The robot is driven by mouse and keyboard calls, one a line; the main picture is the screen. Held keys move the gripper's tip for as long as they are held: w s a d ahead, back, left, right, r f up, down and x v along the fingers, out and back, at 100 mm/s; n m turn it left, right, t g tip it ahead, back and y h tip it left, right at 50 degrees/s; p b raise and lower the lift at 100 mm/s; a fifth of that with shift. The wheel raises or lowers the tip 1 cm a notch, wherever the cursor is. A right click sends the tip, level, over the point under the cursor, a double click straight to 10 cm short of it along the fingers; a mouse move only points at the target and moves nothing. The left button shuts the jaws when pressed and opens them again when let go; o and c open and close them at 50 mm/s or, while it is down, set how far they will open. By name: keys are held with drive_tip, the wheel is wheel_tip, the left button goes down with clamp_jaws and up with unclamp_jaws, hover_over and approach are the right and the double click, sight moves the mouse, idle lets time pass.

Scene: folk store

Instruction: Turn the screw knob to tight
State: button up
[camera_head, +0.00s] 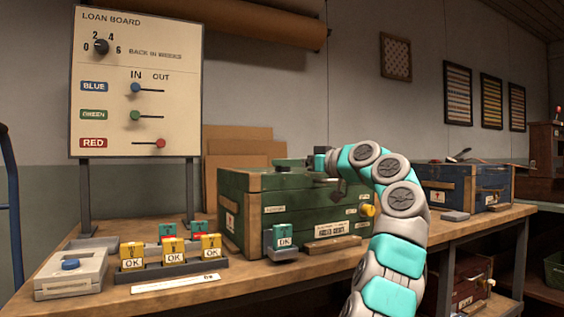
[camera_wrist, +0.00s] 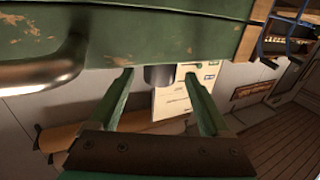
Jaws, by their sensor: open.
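The loan board (camera_head: 136,80) stands at the left and carries a dark round dial (camera_head: 101,47) marked 0 to 6. A green crate (camera_head: 295,205) stands on the bench, with a yellow knob (camera_head: 367,210) at its front right, beside my arm. I cannot tell which part is the screw knob. My gripper (camera_wrist: 159,76) is open, close to green-painted wood (camera_wrist: 170,30). A short grey cylinder (camera_wrist: 158,76) shows between its fingertips, apart from both fingers. In the head view my wrist is by the crate's upper front, and the fingers are not clear there.
A curved metal handle (camera_wrist: 45,72) is at the left of the wrist view. Yellow OK-marked blocks (camera_head: 172,249) stand in a dark rack on the bench. A grey box with a blue button (camera_head: 70,264) is at the left. A blue crate (camera_head: 450,187) stands right of my arm.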

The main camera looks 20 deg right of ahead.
drive_tip(key=shift+x, duration=1.4)
drive_tip(key=shift+c, duration=0.3)
clamp_jaws()
